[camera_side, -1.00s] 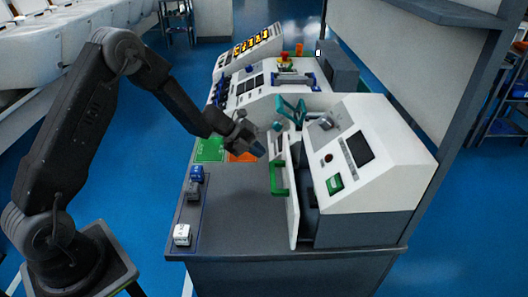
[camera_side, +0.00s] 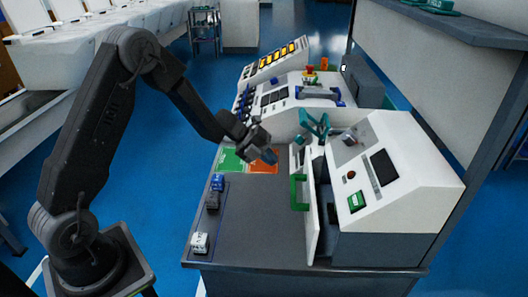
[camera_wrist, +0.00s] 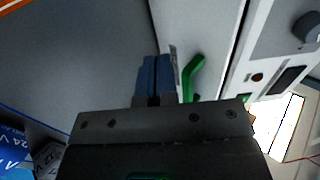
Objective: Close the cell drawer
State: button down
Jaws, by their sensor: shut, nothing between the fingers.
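The cell drawer (camera_side: 313,215) is a white upright panel with a green handle (camera_side: 299,192) at the left of the white tester. It stands out from the tester's body with a dark gap behind it, so it is open. My gripper (camera_side: 271,157) is shut and empty, above the bench, up and left of the handle in the side view. In the wrist view my gripper (camera_wrist: 158,68) shows blue fingertips pressed together. The green handle (camera_wrist: 192,75) appears just right of them; contact cannot be told. The drawer panel (camera_wrist: 205,35) extends behind the handle.
The white tester (camera_side: 400,180) has a screen and buttons. A teal clamp (camera_side: 316,124) stands behind the drawer. Small blocks (camera_side: 200,242) line the bench's left edge. Green (camera_side: 231,160) and orange (camera_side: 262,167) pads lie below my gripper. The bench before the drawer (camera_side: 260,225) is clear.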

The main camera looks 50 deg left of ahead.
jog(key=x, duration=0.5)
jog(key=shift+w+d+f, duration=0.1)
jog(key=shift+d+f, duration=0.1)
jog(key=shift+f, duration=0.05)
jog(key=shift+w+d+r, duration=0.15)
jog(key=shift+w+d, duration=0.65)
jog(key=shift+w, duration=0.1)
jog(key=shift+w+d, duration=0.45)
jog(key=shift+w, duration=0.05)
jog(key=shift+w+d+r, duration=0.1)
jog(key=shift+w+d, duration=1.65)
jog(key=shift+d, duration=0.1)
